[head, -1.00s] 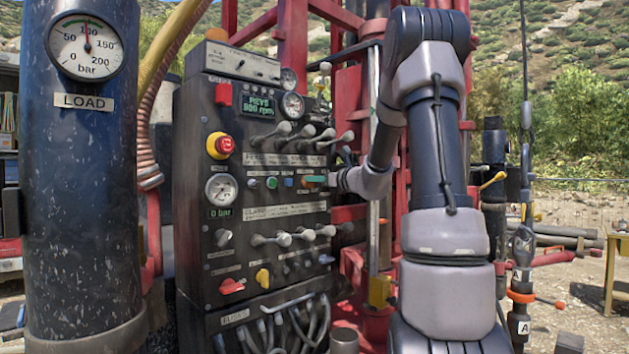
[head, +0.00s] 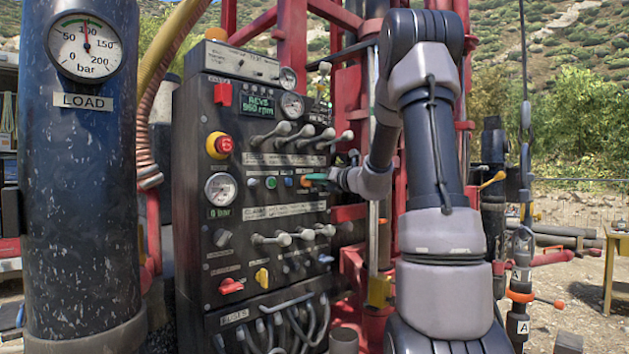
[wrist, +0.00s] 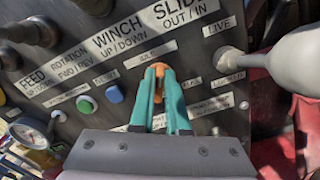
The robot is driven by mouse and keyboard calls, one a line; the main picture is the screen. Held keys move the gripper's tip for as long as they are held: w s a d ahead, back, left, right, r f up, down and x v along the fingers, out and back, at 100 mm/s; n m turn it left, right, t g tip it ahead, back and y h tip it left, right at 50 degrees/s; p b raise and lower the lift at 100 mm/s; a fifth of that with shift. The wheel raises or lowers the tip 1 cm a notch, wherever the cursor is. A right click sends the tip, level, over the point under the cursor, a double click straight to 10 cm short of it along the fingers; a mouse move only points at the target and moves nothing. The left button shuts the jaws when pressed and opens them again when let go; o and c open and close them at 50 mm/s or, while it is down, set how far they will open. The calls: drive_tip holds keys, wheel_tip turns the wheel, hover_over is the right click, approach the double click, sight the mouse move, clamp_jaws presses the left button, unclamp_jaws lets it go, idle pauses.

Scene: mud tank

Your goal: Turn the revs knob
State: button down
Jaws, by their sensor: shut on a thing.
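The revs knob is the small orange knob (wrist: 160,70) on the dark control panel; in the head view its orange edge (head: 304,182) shows at the panel's right side. My gripper (wrist: 159,82) has teal fingers shut on the knob, one finger on each side. In the head view my gripper (head: 311,179) reaches in from the right, and the fingers hide part of the knob. The green revs display (head: 257,106) near the panel's top shows an rpm figure, seemingly 950, though the digits are small.
Lever rows stand above (head: 300,132) and below (head: 290,236) the knob. Blue (wrist: 115,94) and green (wrist: 86,104) buttons sit left of it. A grey lever (wrist: 230,58) is close on the right. A red emergency button (head: 220,145) is further left.

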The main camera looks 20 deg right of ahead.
drive_tip(key=shift+d+f+m, duration=0.1)
drive_tip(key=shift+m, duration=1.2)
drive_tip(key=c, duration=0.9)
unclamp_jaws()
drive_tip(key=v, duration=1)
drive_tip(key=shift+s+d, duration=0.2)
drive_tip(key=shift+s, duration=0.15)
